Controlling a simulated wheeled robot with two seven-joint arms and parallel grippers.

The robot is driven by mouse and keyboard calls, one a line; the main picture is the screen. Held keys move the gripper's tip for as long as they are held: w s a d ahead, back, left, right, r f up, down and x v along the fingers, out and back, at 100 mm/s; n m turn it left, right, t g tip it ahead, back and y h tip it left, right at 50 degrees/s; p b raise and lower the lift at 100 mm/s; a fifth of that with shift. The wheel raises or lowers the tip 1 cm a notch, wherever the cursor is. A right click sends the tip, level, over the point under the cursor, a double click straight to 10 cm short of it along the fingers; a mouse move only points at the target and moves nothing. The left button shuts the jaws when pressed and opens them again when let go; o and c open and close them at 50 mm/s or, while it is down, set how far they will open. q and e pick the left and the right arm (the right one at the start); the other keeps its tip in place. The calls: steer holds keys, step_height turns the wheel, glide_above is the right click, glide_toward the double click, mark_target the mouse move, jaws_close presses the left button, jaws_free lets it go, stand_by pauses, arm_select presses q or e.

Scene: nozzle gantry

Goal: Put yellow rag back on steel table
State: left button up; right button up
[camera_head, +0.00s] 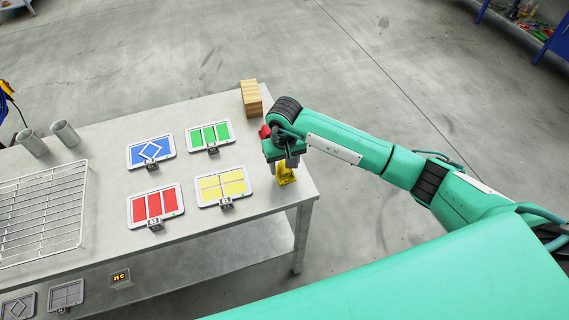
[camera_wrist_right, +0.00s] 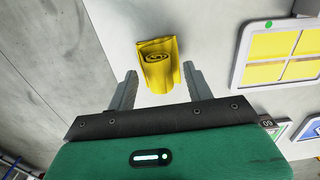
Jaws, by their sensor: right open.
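The yellow rag (camera_head: 285,174) is rolled up and rests on the steel table (camera_head: 105,150) near its right edge. In the wrist view the rolled rag (camera_wrist_right: 157,65) stands out against the pale tabletop, close to the table edge. My right gripper (camera_head: 284,162) is open just above the rag and partly hides it in the head view. In the wrist view its two fingers are spread to either side of the rag's near end, with a visible gap on both sides. My left gripper does not show.
Trays with yellow (camera_head: 224,186), green (camera_head: 210,135), red (camera_head: 155,204) and blue (camera_head: 151,150) patterns lie left of the rag. A wooden block stack (camera_head: 251,98) stands at the back right corner. A wire rack (camera_head: 40,215) and two grey cups (camera_head: 65,133) are at left.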

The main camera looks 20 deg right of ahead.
step_height(320, 180, up, 12)
steer(key=b, duration=0.4)
steer(key=shift+f, duration=0.15)
